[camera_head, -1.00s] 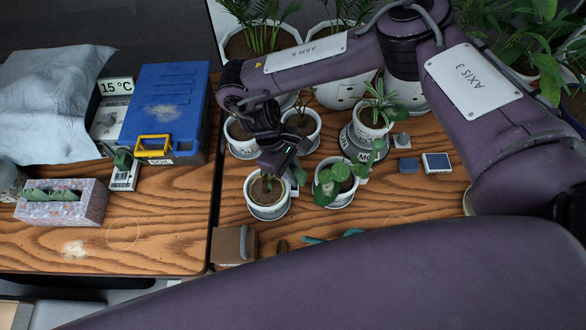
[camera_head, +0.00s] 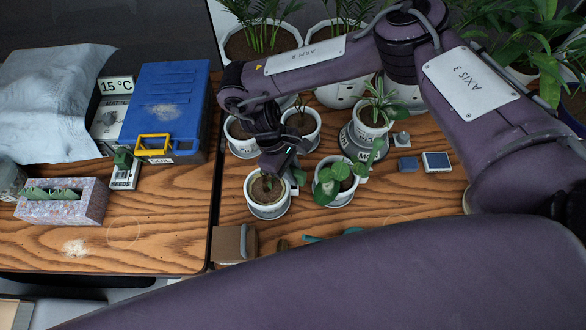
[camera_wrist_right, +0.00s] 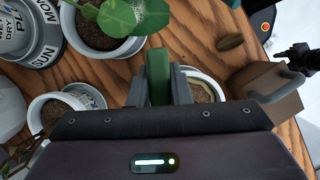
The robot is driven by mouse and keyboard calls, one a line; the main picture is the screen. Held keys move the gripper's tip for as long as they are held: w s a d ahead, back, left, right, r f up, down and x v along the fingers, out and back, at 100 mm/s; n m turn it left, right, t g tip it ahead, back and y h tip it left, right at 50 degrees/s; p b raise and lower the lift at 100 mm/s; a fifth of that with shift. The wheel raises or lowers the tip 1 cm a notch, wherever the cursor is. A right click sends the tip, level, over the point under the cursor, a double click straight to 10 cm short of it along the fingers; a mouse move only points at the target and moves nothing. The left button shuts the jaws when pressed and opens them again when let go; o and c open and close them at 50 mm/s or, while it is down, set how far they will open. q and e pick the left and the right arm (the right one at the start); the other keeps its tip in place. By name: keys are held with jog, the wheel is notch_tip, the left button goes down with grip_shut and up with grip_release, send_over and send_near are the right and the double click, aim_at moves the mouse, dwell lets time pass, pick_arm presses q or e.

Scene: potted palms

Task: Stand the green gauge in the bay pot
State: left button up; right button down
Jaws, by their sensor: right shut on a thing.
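My right gripper (camera_head: 278,166) is over the back edge of a small white pot (camera_head: 266,207) with soil and a seedling. In the right wrist view, its fingers (camera_wrist_right: 160,92) are shut on the green gauge (camera_wrist_right: 158,72), an upright green bar between them. That view also shows a white pot (camera_wrist_right: 207,76) partly behind the right finger. The gauge's lower end is hidden, so I cannot tell whether it touches the soil. No pot label that I can read says bay. My left gripper does not show clearly.
A white pot with a round-leaved plant (camera_head: 326,191) stands close to the right. More pots stand behind, one with a spiky plant (camera_head: 379,101). A brown box (camera_head: 229,243) is at the front left.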

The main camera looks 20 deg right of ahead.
jog(key=shift+f+b, duration=1.05)
jog(key=shift+f, duration=0.8)
jog(key=c, duration=0.8)
grip_release()
jog(key=shift+o, duration=0.2)
jog(key=shift+r, duration=0.1)
notch_tip(320, 180, up, 8)
jog(key=p, duration=0.9)
